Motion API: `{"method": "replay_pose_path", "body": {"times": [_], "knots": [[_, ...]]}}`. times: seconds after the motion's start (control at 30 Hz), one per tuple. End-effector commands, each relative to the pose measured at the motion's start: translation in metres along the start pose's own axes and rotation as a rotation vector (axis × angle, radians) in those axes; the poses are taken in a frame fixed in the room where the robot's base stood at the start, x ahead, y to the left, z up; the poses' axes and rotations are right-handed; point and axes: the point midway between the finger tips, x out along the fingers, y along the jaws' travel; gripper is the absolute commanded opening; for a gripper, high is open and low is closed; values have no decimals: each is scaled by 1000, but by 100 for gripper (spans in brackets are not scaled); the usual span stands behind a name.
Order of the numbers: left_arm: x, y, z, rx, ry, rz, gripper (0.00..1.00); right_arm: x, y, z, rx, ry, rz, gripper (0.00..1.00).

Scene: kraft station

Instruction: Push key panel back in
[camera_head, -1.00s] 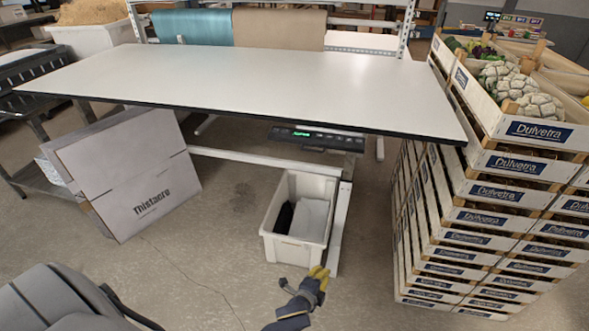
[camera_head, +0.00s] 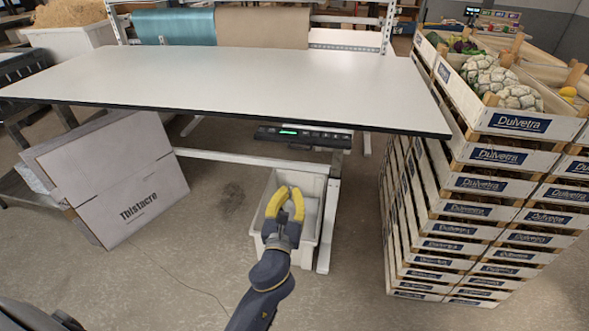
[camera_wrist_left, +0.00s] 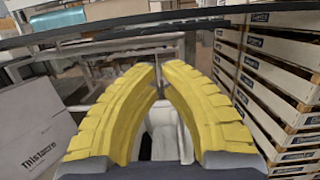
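The key panel (camera_head: 303,137) is a flat black strip with a lit green display and a row of keys. It hangs under the white table's front edge (camera_head: 270,116) and shows below that edge in the head view. My left gripper (camera_head: 288,190) has yellow fingers pointing up toward the table. It is lower in the picture than the panel and apart from it. Its fingertips (camera_wrist_left: 162,64) are a little apart with nothing between them. I cannot make out the key panel clearly in the left wrist view. My right gripper is not in view.
A white bin (camera_head: 312,225) stands on the floor behind my left gripper, beside a table leg (camera_head: 328,225). A stack of Dulvetra crates (camera_head: 470,210) stands to the right. A large cardboard box (camera_head: 125,180) leans at the left. The floor between is mostly free.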

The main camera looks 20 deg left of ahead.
Motion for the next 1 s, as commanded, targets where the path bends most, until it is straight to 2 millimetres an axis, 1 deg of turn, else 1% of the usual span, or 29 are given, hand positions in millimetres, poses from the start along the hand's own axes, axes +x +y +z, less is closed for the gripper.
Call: {"method": "replay_pose_path", "body": {"times": [0.17,0.5,0.7,0.8,1.0], "knots": [[19,0,1,3,-2,1,0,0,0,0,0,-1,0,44],[79,0,1,1,-1,1,0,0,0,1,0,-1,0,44],[109,0,0,0,0,0,0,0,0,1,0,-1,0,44],[120,0,0,-2,0,0,0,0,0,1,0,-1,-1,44],[133,0,0,0,1,0,0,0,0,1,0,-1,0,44]]}}
